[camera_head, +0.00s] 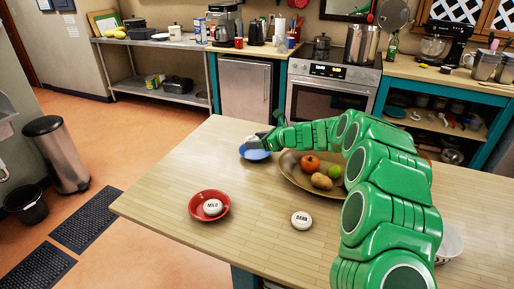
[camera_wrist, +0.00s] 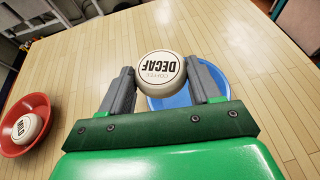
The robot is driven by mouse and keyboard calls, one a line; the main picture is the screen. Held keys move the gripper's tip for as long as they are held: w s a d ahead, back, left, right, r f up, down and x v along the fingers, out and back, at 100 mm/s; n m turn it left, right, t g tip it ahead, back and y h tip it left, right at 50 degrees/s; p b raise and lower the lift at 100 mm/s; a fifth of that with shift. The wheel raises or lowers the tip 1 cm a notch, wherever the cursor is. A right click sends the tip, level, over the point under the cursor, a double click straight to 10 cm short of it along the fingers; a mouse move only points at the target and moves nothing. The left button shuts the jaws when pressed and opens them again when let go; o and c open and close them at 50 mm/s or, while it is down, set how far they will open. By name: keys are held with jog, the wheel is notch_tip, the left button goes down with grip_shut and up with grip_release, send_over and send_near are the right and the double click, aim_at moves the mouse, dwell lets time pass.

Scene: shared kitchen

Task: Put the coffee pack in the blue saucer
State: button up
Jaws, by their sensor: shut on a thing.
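My gripper (camera_wrist: 160,88) is shut on a round white coffee pack labelled DECAF (camera_wrist: 158,68), held between its two grey fingers. In the head view my gripper (camera_head: 260,143) is at the far left part of the table, over the blue saucer (camera_head: 256,156). The blue saucer also shows in the wrist view (camera_wrist: 182,98), partly hidden behind the pack and the fingers. The pack appears to be above the saucer; whether it touches it I cannot tell.
A red saucer (camera_head: 194,207) holds a white pack labelled MILD (camera_head: 212,207). Another white pack labelled DARK (camera_head: 301,220) lies on the table (camera_head: 165,190). A large tray (camera_head: 291,177) with several fruits is right of my gripper. A white bowl (camera_head: 450,243) stands at the right.

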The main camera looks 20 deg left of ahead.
jog(key=shift+w+a+f, duration=0.1)
jog(key=shift+w+f, duration=0.05)
jog(key=shift+f, duration=1.45)
jog(key=shift+f, duration=0.7)
jog(key=o, duration=1)
jog(key=shift+f, duration=0.15)
jog(key=shift+r, duration=0.25)
jog(key=v, duration=0.8)
jog(key=r+v, duration=0.1)
jog(key=v, duration=0.3)
jog(key=shift+r, duration=0.1)
